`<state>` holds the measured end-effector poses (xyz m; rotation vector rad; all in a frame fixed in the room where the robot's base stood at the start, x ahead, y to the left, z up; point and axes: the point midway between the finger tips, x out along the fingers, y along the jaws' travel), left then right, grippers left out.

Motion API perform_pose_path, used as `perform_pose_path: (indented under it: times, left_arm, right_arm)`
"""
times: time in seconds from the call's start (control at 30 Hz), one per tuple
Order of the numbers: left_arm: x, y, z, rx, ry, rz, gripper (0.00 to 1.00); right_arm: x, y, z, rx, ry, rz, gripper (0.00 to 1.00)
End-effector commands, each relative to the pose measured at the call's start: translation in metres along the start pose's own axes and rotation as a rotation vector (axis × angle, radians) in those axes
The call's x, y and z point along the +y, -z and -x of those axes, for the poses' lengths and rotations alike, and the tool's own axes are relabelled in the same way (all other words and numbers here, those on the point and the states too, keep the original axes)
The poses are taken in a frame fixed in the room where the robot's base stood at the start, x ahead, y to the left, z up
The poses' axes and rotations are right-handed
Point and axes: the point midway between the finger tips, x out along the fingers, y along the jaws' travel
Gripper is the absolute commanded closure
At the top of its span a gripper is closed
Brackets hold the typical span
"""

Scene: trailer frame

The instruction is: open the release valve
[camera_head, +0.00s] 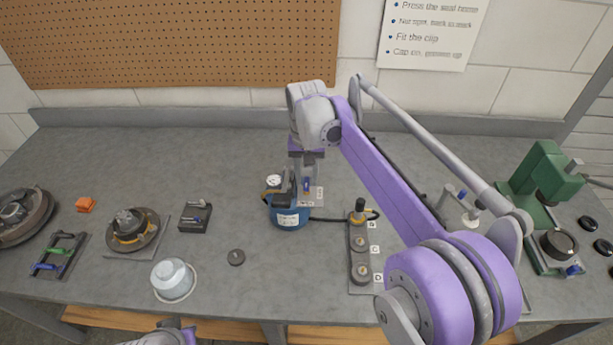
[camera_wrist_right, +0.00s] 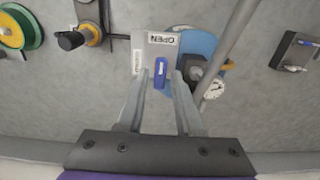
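The release valve has a small blue lever (camera_head: 306,185) on a light plate (camera_head: 318,197) by a blue tank (camera_head: 288,222). In the right wrist view, the lever (camera_wrist_right: 160,75) stands between my fingertips, below an upside-down OPEN label (camera_wrist_right: 162,39). A second label sits at the plate's left edge, too small to read surely. My right gripper (camera_wrist_right: 161,78) is open, its fingers on either side of the lever with a gap visible. It comes down over the valve in the head view (camera_head: 303,180). Part of my left arm shows at the bottom edge; its fingers cannot be made out.
A round gauge (camera_head: 273,181) and dark fitting sit beside the valve. A black hose runs right to a grey plate (camera_head: 361,287) with knobs. A green press (camera_head: 543,185) stands at the right.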

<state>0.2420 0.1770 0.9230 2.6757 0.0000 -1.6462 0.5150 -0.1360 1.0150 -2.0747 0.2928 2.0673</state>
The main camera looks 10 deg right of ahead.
Motion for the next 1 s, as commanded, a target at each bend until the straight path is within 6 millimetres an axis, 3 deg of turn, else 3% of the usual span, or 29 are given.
perform_pose_path:
  times: [0.33,0.47,0.8,1.0]
  left_arm:
    - [0.000,0.000,0.000,0.000,0.000,0.000,1.00]
    - [0.000,0.001,0.001,0.001,0.000,0.000,1.00]
    - [0.000,0.007,0.008,0.006,0.000,0.000,1.00]
    - [0.000,0.011,0.011,0.009,0.000,0.000,1.00]
  right_arm:
    - [0.000,-0.001,-0.001,-0.003,0.000,0.001,0.51]
    - [0.000,-0.001,0.009,-0.003,0.000,0.001,0.51]
    - [0.000,0.000,0.075,-0.002,0.000,0.001,0.51]
    - [0.000,0.000,0.101,-0.002,0.000,0.001,0.51]
